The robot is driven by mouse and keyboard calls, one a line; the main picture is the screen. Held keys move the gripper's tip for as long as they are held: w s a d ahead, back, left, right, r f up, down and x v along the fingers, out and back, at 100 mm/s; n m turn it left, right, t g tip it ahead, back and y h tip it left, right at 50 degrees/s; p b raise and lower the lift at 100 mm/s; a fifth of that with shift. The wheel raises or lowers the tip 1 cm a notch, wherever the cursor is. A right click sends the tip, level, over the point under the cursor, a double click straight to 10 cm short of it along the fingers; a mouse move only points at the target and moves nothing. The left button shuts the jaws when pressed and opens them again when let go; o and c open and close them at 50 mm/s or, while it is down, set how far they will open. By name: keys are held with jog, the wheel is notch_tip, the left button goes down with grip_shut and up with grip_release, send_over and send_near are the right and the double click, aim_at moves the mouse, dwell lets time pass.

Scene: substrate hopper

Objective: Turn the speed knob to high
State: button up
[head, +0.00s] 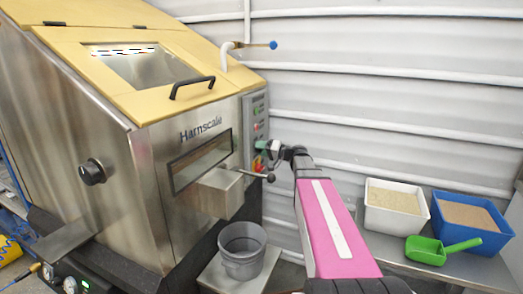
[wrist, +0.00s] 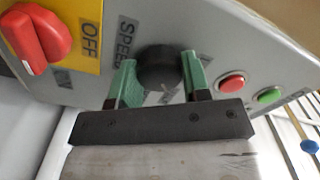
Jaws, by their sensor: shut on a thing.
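The speed knob (wrist: 158,68) is a round black knob on the grey control panel (wrist: 199,58), beside a "SPEED" label in the wrist view. My gripper (wrist: 159,76) has its two green fingers on either side of the knob and is shut on it. The knob's pointer and the high mark cannot be made out. In the head view, my gripper (head: 262,147) is at the narrow panel (head: 255,115) on the right side of the steel hopper (head: 200,137); the knob is hidden there.
A red rotary switch (wrist: 38,32) on a yellow "OFF" plate is left of the knob. A red button (wrist: 231,83) and a green button (wrist: 269,95) are to its right. A lever with a black ball (head: 270,177) juts out below my gripper. A grey bucket (head: 242,268) stands below.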

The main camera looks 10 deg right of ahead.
jog(key=m, duration=0.8)
jog(key=shift+m, duration=0.6)
dwell(0.4)
jog(key=o, duration=0.9)
jog(key=v, duration=1)
jog(key=shift+s+d, duration=0.25)
jog(key=shift+d, duration=0.1)
